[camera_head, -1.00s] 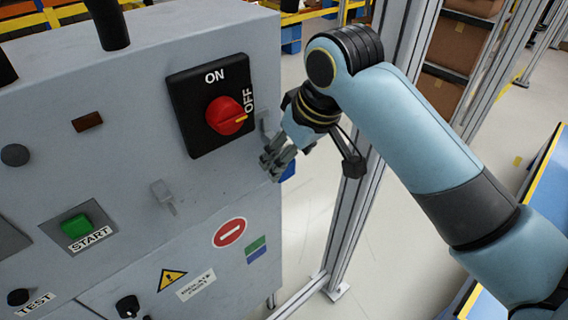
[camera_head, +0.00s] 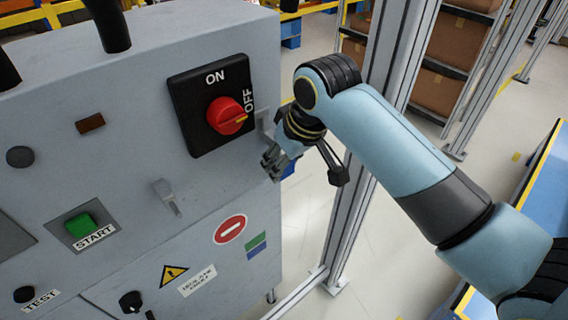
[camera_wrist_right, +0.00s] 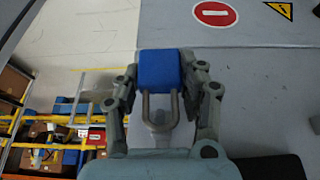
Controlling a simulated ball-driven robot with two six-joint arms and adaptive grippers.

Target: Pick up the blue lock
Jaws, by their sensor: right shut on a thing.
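The blue lock (camera_wrist_right: 161,70) has a blue body and a grey metal shackle. In the right wrist view it sits between the fingers of my right gripper (camera_wrist_right: 163,88), which press on both sides of its body. In the head view my right gripper (camera_head: 271,163) is at the right side edge of the grey cabinet. Only a small blue bit of the lock (camera_head: 288,169) shows there, the rest hidden behind the fingers. I cannot tell whether the shackle is on anything. My left gripper is in neither view.
The grey dashboard cabinet (camera_head: 120,150) carries a red rotary switch (camera_head: 226,115) on a black plate, a green start button (camera_head: 80,225) and a small lever (camera_head: 166,196). Shelves with boxes are behind.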

